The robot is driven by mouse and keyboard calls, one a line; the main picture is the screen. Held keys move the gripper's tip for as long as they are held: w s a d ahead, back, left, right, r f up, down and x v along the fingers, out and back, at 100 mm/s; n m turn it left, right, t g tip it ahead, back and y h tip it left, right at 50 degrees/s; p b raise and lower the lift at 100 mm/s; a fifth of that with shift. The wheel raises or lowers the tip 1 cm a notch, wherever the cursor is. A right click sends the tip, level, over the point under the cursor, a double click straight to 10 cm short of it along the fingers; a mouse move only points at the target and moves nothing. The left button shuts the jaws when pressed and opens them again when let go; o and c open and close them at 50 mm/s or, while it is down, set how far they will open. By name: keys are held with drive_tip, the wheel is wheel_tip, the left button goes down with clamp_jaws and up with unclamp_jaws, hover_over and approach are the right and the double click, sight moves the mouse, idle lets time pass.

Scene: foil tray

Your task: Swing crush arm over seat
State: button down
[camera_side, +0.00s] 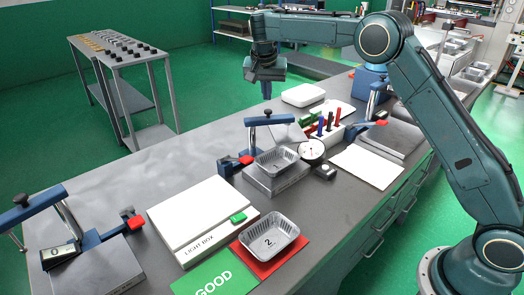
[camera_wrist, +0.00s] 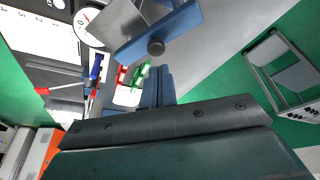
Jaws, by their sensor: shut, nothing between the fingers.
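The middle station has a grey seat block (camera_side: 276,182) with a foil tray (camera_side: 277,158) on it. A blue arm with a dark-ended crossbar (camera_side: 266,119) stands on a post behind the tray. A red-tipped lever (camera_side: 245,160) sits at the block's left. My gripper (camera_side: 267,92) hangs pointing down, above and behind this station, apart from it. Its fingers (camera_wrist: 157,84) are together and empty. In the wrist view, a blue bar with a dark knob (camera_wrist: 156,47) is close beyond the fingers. Which station part it belongs to is hard to tell.
A dial gauge (camera_side: 312,150) and a marker holder (camera_side: 322,133) stand right of the seat. A light box (camera_side: 195,215), a foil tray marked 2 (camera_side: 269,232) on a red mat and a green GOOD mat (camera_side: 217,278) lie in front. Similar blue stations stand left and right.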

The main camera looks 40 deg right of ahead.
drive_tip(key=d+r+n+y, duration=0.1)
drive_tip(key=d+r+n, duration=0.2)
drive_tip(key=d, duration=0.5)
drive_tip(key=shift+s+d+n+t, duration=0.35)
drive_tip(key=shift+s+n+t, duration=0.1)
drive_tip(key=shift+n, duration=0.15)
drive_tip(key=shift+f, duration=0.2)
drive_tip(key=x, duration=1)
drive_tip(key=shift+a, duration=0.1)
drive_tip(key=shift+s+a+r, duration=0.1)
drive_tip(key=shift+s+a, duration=0.4)
drive_tip(key=shift+s, duration=0.35)
drive_tip(key=shift+s+a+r, duration=0.1)
drive_tip(key=shift+s+a, duration=0.45)
drive_tip(key=shift+s, duration=0.3)
drive_tip(key=shift+s, duration=0.1)
drive_tip(key=shift+s+a+m, duration=0.15)
drive_tip(key=shift+s+m, duration=0.05)
drive_tip(key=shift+m, duration=0.1)
